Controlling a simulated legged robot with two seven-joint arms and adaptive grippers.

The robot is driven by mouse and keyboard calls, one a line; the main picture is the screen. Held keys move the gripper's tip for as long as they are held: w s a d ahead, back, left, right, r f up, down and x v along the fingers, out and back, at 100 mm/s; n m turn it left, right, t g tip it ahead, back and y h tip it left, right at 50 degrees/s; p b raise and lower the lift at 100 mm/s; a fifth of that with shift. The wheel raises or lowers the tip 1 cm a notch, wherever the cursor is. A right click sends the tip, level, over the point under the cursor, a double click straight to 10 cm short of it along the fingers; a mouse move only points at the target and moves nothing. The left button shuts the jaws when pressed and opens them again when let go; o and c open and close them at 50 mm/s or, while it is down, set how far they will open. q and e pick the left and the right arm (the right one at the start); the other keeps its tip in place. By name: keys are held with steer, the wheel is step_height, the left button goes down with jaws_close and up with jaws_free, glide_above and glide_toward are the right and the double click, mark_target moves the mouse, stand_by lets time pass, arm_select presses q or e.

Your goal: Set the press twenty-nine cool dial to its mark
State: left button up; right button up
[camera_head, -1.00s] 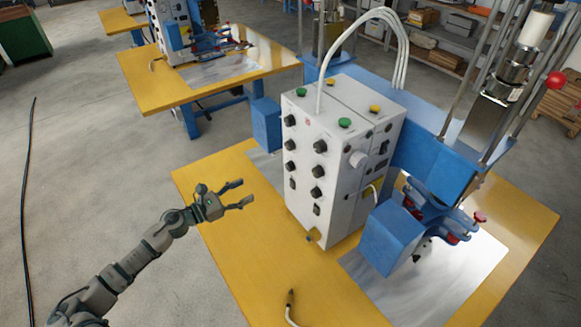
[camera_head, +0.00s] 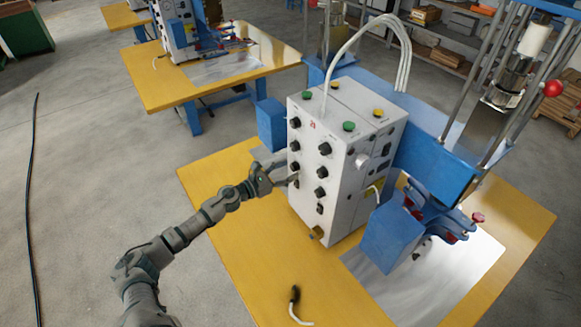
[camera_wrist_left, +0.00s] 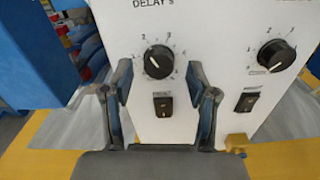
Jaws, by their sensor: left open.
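The press control box (camera_head: 337,152) is white, with a small red "29" near its top and two columns of black dials on its front. My left gripper (camera_head: 290,178) is at the lower part of the left column, fingers toward the face. In the left wrist view its open fingers (camera_wrist_left: 158,72) stand on either side of a black dial (camera_wrist_left: 158,61) with a numbered scale, its white line pointing up and left. I cannot tell whether they touch it. "DELAY s" is printed above this dial. A second dial (camera_wrist_left: 276,55) is at the right. No "cool" label is readable. My right gripper is out of view.
Rocker switches (camera_wrist_left: 163,104) sit below the dials. The box stands on a yellow table (camera_head: 250,245) beside a blue press part (camera_head: 393,237). A cable with a dark end (camera_head: 295,295) lies on the table front. Another press table (camera_head: 170,88) stands behind.

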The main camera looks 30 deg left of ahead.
arm_select(q)
steer(key=shift+w+f, duration=0.1)
steer(key=shift+w, duration=0.65)
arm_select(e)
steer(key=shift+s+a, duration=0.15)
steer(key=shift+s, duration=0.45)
arm_select(q)
steer(key=shift+d, duration=0.15)
steer(key=shift+d, duration=0.1)
steer(key=shift+c, duration=0.8)
steer(key=shift+d, duration=0.2)
jaws_close()
steer(key=shift+a, duration=0.1)
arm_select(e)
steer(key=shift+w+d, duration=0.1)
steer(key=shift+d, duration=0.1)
arm_select(q)
steer(key=shift+n, duration=0.3)
